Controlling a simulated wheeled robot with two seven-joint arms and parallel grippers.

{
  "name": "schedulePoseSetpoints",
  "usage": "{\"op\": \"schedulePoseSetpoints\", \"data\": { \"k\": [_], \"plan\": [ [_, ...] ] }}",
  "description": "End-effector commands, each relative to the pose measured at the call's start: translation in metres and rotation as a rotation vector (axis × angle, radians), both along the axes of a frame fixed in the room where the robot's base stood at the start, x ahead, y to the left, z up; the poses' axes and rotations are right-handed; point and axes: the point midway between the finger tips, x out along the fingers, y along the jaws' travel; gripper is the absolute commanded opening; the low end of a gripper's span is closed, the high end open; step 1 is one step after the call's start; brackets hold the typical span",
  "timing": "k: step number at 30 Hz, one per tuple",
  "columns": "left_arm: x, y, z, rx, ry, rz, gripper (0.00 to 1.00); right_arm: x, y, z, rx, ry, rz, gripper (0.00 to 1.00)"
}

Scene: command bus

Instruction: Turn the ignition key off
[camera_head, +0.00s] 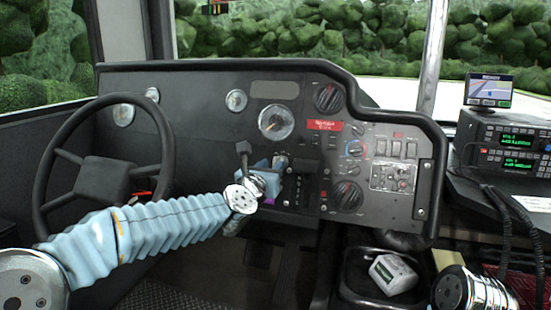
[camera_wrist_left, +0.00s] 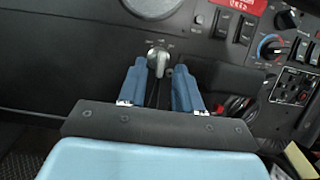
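The ignition key (camera_wrist_left: 158,60) is a small silver-grey key or knob on the dark dashboard, seen close up in the left wrist view. My left gripper (camera_wrist_left: 160,70) has two blue fingers, spread apart with one on each side of the key. A gap shows on both sides, so the fingers do not appear to grip it. In the head view, my left gripper (camera_head: 273,171) is at the dashboard, right of the steering wheel, and the key is hard to make out there. My right gripper is outside the view; only part of my right arm shows at lower right.
A lever with a dark knob (camera_head: 243,148) rises beside the left wrist. Switches and dials (camera_head: 347,195) fill the panel to the right. A white box (camera_head: 393,274) lies in a dark bin below.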

Motion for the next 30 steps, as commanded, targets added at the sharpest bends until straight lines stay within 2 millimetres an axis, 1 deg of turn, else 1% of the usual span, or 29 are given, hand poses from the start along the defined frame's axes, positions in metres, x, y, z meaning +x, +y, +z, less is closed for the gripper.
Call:
{"op": "schedulePoseSetpoints", "data": {
  "k": [1, 3, 7, 11, 17, 18, 20, 24, 25, 30],
  "plan": [
    [0.009, -0.004, 0.002, 0.000, 0.001, -0.001, 0.34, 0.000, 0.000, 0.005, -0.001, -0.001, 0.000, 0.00],
    [0.019, -0.007, 0.002, 0.001, 0.001, -0.001, 0.34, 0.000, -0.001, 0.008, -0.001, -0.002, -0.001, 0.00],
    [0.032, -0.011, 0.001, 0.002, -0.001, -0.001, 0.34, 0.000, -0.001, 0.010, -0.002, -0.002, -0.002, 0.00],
    [0.037, -0.012, 0.000, 0.003, -0.001, -0.001, 0.34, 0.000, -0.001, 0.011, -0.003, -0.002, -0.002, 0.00],
    [0.037, -0.012, -0.001, 0.003, -0.001, -0.001, 0.34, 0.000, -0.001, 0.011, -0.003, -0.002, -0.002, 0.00],
    [0.037, -0.012, -0.001, 0.003, -0.001, -0.001, 0.32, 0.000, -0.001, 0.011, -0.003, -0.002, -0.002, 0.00],
    [0.037, -0.012, -0.001, 0.003, -0.001, -0.001, 0.23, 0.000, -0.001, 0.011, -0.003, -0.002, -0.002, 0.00],
    [0.037, -0.012, -0.001, 0.003, -0.001, -0.001, 0.01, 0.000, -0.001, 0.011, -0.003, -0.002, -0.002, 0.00],
    [0.037, -0.012, -0.001, 0.003, 0.000, -0.001, 0.00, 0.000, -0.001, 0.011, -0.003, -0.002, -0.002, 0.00],
    [0.037, -0.012, -0.001, 0.003, 0.000, -0.001, 0.00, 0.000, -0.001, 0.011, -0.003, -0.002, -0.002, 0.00]
  ]
}}
